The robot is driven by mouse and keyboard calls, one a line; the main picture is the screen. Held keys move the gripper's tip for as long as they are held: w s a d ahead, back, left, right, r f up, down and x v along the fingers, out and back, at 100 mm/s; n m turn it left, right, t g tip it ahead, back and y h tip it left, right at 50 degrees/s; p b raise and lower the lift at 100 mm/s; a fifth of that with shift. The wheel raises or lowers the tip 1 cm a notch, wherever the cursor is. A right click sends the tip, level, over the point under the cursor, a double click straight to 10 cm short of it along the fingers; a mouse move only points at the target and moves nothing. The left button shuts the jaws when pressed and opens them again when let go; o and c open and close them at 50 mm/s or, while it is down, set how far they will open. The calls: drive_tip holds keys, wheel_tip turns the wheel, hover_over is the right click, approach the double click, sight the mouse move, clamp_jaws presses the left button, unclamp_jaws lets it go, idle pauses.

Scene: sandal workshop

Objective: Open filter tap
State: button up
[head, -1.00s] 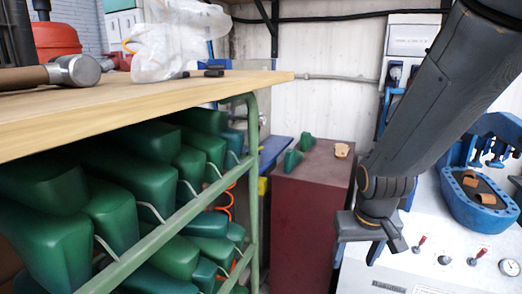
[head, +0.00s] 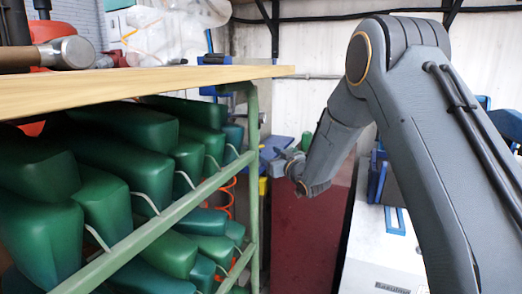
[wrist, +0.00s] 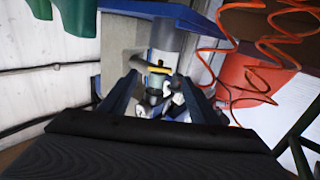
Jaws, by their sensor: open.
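In the wrist view, a small yellow lever (wrist: 150,67), which looks like the filter tap, sits across a pale fitting below a grey-blue cylinder (wrist: 166,38). My gripper (wrist: 158,80) is open, with one dark finger on each side of the fitting. The lever lies just beyond and between the fingertips; I cannot tell whether they touch it. The lower part of the fitting is partly in shadow. In the head view my gripper (head: 280,160) is small, beyond the end of the green rack, and the tap cannot be made out there.
Orange coiled hose (wrist: 228,50) hangs right of the fitting, by a red object (wrist: 240,78). A blue panel (wrist: 190,17) lies above. In the head view, the green rack (head: 252,150) with shoe lasts is at left and a dark red cabinet (head: 300,235) stands below my arm.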

sight(260, 147)
drive_tip(key=x, duration=0.6)
drive_tip(key=shift+p, duration=0.3)
drive_tip(key=c, duration=1.1)
drive_tip(key=shift+o, duration=0.2)
drive_tip(key=shift+n+b, duration=1.65)
drive_tip(key=shift+n, duration=0.75)
drive_tip(key=o, duration=1.1)
drive_tip(key=shift+c, duration=0.2)
